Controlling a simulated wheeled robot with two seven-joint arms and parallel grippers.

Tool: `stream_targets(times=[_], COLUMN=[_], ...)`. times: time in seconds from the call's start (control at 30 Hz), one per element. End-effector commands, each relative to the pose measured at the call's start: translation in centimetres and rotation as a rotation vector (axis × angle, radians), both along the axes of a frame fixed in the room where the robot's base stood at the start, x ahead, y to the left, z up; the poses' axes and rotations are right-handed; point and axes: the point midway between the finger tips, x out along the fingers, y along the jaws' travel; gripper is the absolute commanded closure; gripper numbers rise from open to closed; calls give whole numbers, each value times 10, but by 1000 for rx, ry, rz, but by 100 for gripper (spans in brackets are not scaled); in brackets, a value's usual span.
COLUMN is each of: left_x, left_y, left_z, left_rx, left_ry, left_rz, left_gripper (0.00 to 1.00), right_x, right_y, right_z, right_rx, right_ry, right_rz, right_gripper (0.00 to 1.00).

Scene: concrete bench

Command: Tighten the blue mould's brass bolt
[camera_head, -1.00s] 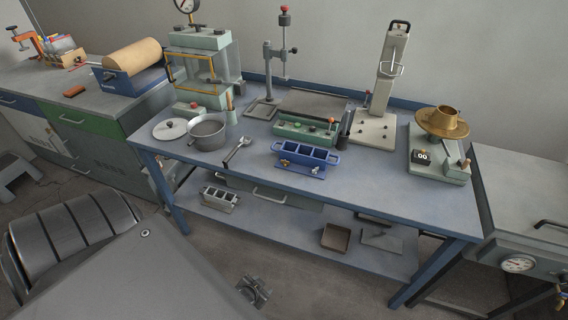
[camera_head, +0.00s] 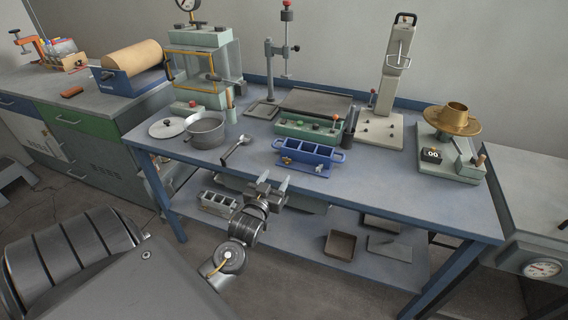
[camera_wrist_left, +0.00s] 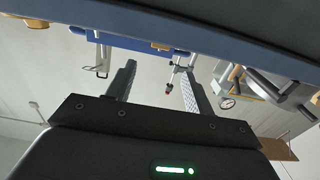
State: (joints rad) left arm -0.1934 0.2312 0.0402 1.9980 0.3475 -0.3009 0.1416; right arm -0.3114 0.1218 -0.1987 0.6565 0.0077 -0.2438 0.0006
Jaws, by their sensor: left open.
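The blue mould (camera_head: 316,153) is a three-part open block standing near the front edge of the bench. A small brass bolt (camera_head: 287,160) shows at the left of its near side, and another brass-coloured piece (camera_head: 318,168) shows at the right. My left gripper (camera_head: 274,178) is open and empty in front of the bench's front edge, a little left of and nearer than the mould, apart from it. In the left wrist view its fingers (camera_wrist_left: 157,75) are spread, with a blue strip (camera_wrist_left: 120,41) and brass bits beyond them. My right gripper is not in view.
A steel wrench-like tool (camera_head: 236,150) lies left of the mould. A green mould (camera_head: 308,131) stands just behind it. A pot (camera_head: 205,130) stands further left. A lower shelf holds a grey mould (camera_head: 218,202).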

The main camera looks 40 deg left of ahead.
Motion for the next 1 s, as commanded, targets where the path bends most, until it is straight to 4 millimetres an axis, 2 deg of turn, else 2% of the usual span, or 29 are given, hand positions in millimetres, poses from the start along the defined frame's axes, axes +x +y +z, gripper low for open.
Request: stream_targets(times=[0.2, 0.4, 0.6, 0.87, 1.0], left_x=[41, 68, 79, 80, 80], left_y=[15, 24, 28, 28, 28], left_z=[1, 0, 0, -1, -1], left_rx=[2, 1, 1, 1, 1], left_ry=[0, 1, 1, 1, 1], left_rz=[1, 0, 0, 0, 0], left_gripper=[47, 47, 47, 47, 64], right_x=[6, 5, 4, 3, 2], right_y=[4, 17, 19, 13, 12], right_z=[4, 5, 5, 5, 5], right_rx=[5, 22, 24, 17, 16], right_ry=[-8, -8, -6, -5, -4], right_rz=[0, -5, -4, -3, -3], right_gripper=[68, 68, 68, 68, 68])
